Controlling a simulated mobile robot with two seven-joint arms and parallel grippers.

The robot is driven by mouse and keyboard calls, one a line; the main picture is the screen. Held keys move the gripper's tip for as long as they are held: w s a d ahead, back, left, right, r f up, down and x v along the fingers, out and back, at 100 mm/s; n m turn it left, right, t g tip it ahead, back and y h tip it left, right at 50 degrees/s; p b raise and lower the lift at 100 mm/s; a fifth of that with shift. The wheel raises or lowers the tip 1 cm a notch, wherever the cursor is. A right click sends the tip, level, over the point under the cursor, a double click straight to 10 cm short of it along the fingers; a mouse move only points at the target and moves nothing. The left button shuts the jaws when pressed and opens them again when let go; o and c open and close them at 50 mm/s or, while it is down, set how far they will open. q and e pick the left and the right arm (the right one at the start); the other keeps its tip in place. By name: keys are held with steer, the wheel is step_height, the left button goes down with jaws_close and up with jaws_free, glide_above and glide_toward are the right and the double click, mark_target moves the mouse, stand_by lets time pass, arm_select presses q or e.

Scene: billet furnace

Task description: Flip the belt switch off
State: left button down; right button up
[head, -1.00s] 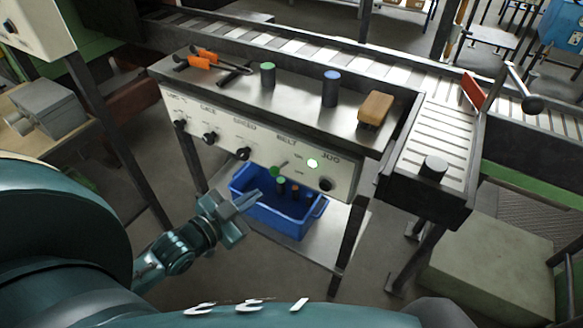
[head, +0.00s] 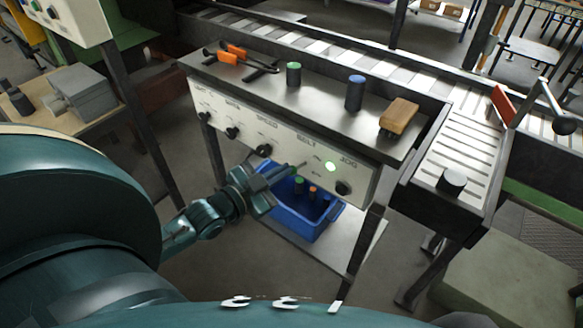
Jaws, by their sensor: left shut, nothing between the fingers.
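The control panel (head: 222,117) on the front of the steel bench carries the BELT label. The belt switch (head: 301,164) is a small lever below that label, and its outer end is hidden by my gripper. My left gripper (head: 281,178) is shut and empty. Its fingertips overlap the switch lever in the head view; I cannot tell whether they touch it. My right gripper is not in view.
Black knobs (head: 264,151) line the panel to the left, and a JOG knob (head: 343,187) is at the right. A blue bin (head: 297,218) holding small cylinders stands below. Tongs (head: 234,55), green-topped and blue-topped cylinders and a brush-like block (head: 399,117) lie on the bench.

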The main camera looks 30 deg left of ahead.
arm_select(q)
glide_above(298, 168)
steer(key=s+d, duration=0.2)
steer(key=shift+s+a+f, duration=0.25)
steer(key=shift+f, duration=0.4)
steer(key=shift+s+a+f, duration=0.3)
steer(key=shift+f, duration=0.35)
steer(key=shift+s+a+f, duration=0.25)
steer(key=shift+f, duration=0.4)
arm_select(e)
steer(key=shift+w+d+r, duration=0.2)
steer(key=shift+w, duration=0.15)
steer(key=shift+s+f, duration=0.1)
